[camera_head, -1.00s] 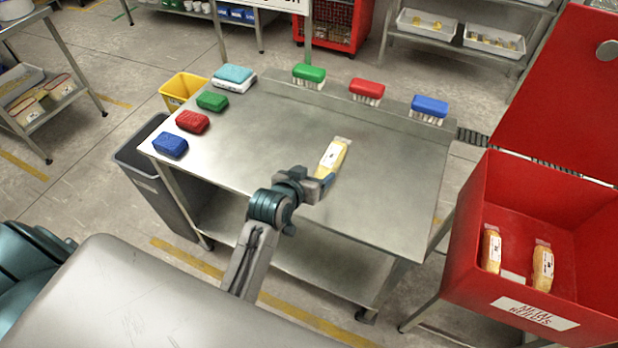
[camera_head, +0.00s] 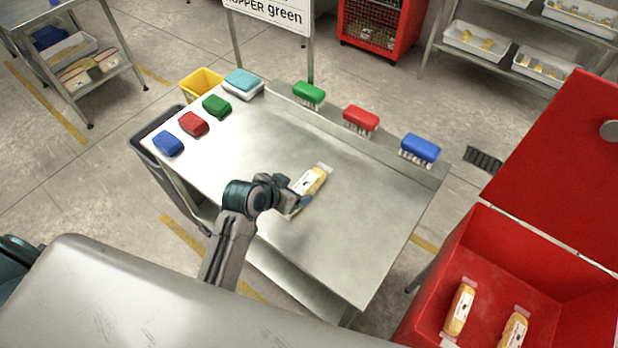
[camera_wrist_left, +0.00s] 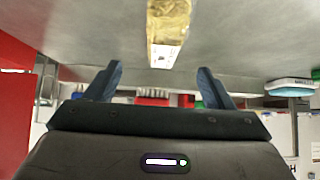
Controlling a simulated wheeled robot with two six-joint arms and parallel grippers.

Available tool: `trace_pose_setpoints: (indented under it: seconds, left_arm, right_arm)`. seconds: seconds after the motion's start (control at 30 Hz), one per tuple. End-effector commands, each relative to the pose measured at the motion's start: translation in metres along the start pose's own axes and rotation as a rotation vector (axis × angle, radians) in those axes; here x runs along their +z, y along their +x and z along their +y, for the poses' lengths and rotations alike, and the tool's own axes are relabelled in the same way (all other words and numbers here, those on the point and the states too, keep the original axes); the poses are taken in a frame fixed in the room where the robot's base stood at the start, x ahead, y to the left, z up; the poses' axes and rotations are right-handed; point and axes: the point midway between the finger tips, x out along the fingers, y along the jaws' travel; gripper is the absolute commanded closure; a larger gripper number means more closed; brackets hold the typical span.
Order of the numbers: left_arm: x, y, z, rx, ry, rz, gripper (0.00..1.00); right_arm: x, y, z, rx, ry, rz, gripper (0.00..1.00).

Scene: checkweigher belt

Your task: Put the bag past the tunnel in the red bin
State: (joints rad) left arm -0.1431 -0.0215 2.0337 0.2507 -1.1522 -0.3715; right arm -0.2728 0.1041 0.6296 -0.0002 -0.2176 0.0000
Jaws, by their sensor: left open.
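A yellow bag with clear ends and a white label (camera_head: 309,183) lies on the steel table (camera_head: 330,245), near its middle. In the left wrist view the bag (camera_wrist_left: 168,22) shows at the top, in line with the gap between the fingers. My left gripper (camera_head: 300,203) is at the near end of the bag; in the left wrist view its two fingers (camera_wrist_left: 158,85) are apart with nothing between them. The red bin (camera_head: 450,270) stands at the right with its lid raised. Two similar bags (camera_head: 459,308) lie inside it. My right gripper is not in view.
Brushes in green, red and blue (camera_head: 419,149) stand along the table's back edge. Coloured sponges or blocks (camera_head: 193,123) line its left side. A yellow bin (camera_head: 201,84) and a grey bin (camera_head: 150,135) stand beyond the left edge. The table's right part is clear.

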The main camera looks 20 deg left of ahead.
Motion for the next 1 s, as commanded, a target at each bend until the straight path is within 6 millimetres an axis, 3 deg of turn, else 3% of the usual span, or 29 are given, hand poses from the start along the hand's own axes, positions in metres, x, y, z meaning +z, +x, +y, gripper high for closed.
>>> trace_pose_setpoints:
  seconds: [0.2,0.3,0.43,0.7,1.0]
  left_arm:
    - [-0.001,0.033,0.000,0.002,-0.002,-0.002,0.24]
    - [-0.001,0.044,0.000,0.002,-0.001,0.000,0.24]
    - [0.000,0.051,0.000,0.001,0.000,0.000,0.24]
    - [-0.001,0.076,-0.001,0.001,-0.001,-0.002,0.24]
    - [0.001,0.103,-0.001,0.000,-0.001,0.000,0.24]
  right_arm:
    - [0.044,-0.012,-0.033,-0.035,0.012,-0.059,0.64]
    - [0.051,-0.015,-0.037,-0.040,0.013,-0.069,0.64]
    - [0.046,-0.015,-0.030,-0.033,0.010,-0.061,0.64]
    - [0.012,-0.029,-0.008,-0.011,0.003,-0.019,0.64]
    - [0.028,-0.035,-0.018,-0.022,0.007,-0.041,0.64]
